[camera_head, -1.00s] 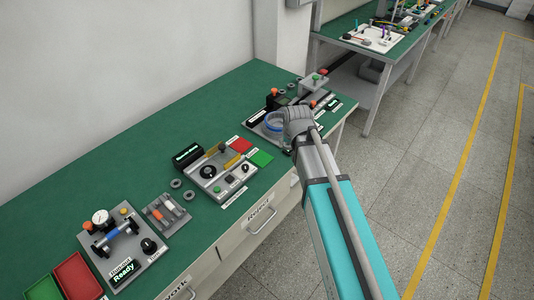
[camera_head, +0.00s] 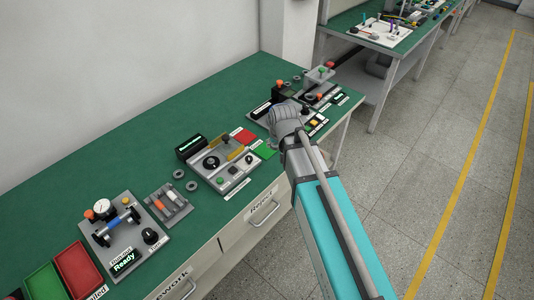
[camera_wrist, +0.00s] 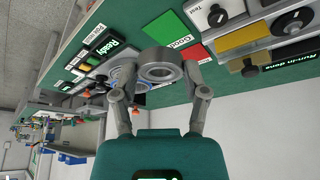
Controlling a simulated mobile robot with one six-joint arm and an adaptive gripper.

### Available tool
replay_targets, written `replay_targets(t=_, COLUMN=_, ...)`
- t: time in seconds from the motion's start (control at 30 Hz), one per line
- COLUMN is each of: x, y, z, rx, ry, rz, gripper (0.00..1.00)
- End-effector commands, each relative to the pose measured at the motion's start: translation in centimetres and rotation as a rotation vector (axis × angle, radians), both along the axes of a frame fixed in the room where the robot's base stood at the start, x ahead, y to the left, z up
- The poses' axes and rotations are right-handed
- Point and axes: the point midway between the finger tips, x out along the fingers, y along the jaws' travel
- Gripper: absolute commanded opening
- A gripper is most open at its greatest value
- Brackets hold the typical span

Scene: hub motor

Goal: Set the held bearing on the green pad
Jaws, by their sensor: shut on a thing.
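The held bearing (camera_wrist: 160,68) is a thick grey ring with a dark inner edge, in the middle of the wrist view. My gripper (camera_wrist: 160,76) is shut on it, one finger on each side. The green pad (camera_wrist: 165,30), labelled "Good", lies just beyond the bearing in that view; the bearing is apart from most of it. In the head view, my gripper (camera_head: 274,136) is just right of the green pad (camera_head: 265,150) and its body largely hides the bearing. The height of the bearing over the table cannot be told.
A red pad (camera_head: 245,137) lies beside the green one. A test panel (camera_head: 221,164) with knobs stands left of the pads, and another device station (camera_head: 262,110) behind the gripper. Loose rings (camera_head: 179,174) lie on the green table. Red and green trays stand at the near left.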

Motion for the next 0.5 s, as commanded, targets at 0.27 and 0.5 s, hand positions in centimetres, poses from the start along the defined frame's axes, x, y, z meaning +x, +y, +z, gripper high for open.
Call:
replay_targets(t=0.27, x=-2.2, y=3.7, z=-1.6, rx=-0.001, ry=0.000, rz=0.052, gripper=0.10)
replay_targets(t=0.5, x=-2.4, y=4.0, z=-1.6, rx=-0.001, ry=0.000, rz=0.056, gripper=0.10)
